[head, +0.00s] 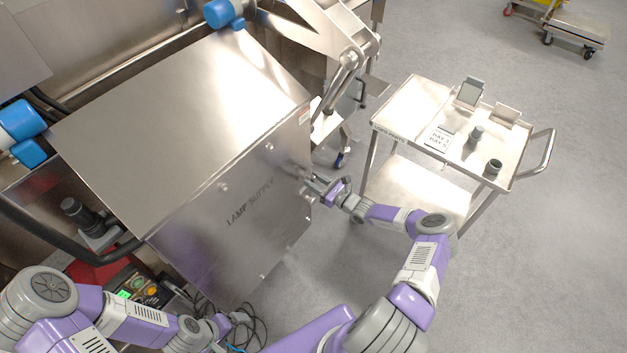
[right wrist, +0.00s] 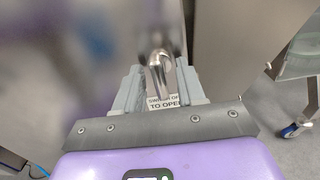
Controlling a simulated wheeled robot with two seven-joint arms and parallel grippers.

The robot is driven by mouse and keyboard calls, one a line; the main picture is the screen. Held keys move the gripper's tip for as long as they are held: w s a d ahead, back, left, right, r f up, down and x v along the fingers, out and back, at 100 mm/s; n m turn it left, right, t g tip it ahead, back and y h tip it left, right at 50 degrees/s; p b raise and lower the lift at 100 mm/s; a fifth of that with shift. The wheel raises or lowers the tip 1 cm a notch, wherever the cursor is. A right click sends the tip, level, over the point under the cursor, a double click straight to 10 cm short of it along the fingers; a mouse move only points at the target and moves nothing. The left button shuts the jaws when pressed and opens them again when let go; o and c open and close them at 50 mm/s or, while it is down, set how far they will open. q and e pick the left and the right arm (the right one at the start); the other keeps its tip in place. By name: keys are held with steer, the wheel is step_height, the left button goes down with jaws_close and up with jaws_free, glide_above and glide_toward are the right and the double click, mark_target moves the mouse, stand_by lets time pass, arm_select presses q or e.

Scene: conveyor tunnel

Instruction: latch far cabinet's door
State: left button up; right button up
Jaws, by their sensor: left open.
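The lamp supply cabinet (head: 225,215) is a steel box with a lettered front, and its door looks closed or nearly so. My right gripper (head: 314,184) is at the right edge of that front, at the latch handle. In the right wrist view a bright metal handle (right wrist: 160,75) stands between the grey fingers of the right gripper (right wrist: 160,85). Whether they press on it is unclear. A label (right wrist: 165,102) reading partly "TO OPEN" shows behind. My left gripper (head: 240,318) is open, low in front of the cabinet, apart from the latch.
A steel cart (head: 410,105) with small items stands to the right. A control box (head: 140,288) with a green light and loose cables (head: 252,325) lie below the cabinet. Blue-capped pipe parts (head: 20,120) are at the left. The floor at the lower right is clear.

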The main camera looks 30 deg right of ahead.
steer(key=v, duration=0.7)
steer(key=shift+p, duration=0.45)
steer(key=s+a+f+n+g+y, duration=0.15)
steer(key=a+n+g, duration=0.25)
steer(key=a, duration=0.4)
steer(key=s+a+f+n+g+y, duration=0.1)
steer(key=s+a+n+g+y, duration=0.2)
steer(key=a, duration=0.5)
steer(key=s+a+f+n+g, duration=0.2)
steer(key=s+a+n+g, duration=0.15)
steer(key=a, duration=0.45)
steer(key=s+a+n+g+h, duration=0.2)
steer(key=s+n+g+h, duration=0.1)
steer(key=s+n, duration=0.5)
steer(key=s+a+r+n+g+h, duration=0.1)
steer(key=s+a+n+g+h, duration=0.1)
steer(key=s+n, duration=0.6)
steer(key=shift+r+n+g+h, duration=0.35)
steer(key=shift+n+g+h, duration=0.1)
steer(key=shift+n+h, duration=0.55)
steer(key=shift+d, duration=0.1)
